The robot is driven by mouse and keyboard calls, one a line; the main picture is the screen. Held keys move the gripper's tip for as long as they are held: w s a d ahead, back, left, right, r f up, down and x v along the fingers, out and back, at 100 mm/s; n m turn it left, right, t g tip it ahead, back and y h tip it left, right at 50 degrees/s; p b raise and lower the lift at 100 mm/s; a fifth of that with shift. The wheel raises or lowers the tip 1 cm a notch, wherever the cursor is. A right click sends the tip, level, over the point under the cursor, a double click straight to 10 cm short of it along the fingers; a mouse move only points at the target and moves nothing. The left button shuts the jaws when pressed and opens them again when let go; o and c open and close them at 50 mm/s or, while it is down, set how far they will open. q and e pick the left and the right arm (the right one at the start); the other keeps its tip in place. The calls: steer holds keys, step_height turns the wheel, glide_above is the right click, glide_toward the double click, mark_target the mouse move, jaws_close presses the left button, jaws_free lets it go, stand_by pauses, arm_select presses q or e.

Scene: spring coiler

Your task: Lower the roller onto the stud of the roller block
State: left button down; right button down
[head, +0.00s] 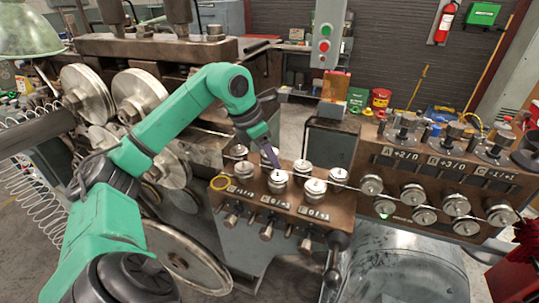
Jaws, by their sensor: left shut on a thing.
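My left gripper (276,168) reaches in from the left over the brown roller block (262,205). Its dark fingers point down and are shut on a small silvery roller (277,183) in the middle of the block's front row. The roller looks upright and is at or just above its place there; I cannot tell whether it touches the block. The stud is hidden under it. Other rollers stand beside it in the front row, one on the left (240,171) and one on the right (314,188). My right gripper is out of view.
Several rollers, including one at the back (302,167), stand close around the gripper. A second brown block (400,185) with rollers and dials is on the right. Large metal wheels (138,95) stand behind my left arm.

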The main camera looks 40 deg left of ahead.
arm_select(q)
steer(key=shift+f+b, duration=0.7)
steer(key=shift+f, duration=0.05)
steer(key=shift+c, duration=1.9)
jaws_free()
steer(key=shift+o, duration=0.9)
steer(key=shift+a+f, duration=0.15)
steer(key=p+v, duration=0.3)
steer(key=v, duration=1.1)
steer(key=shift+s+r, duration=0.15)
steer(key=shift+r, duration=0.15)
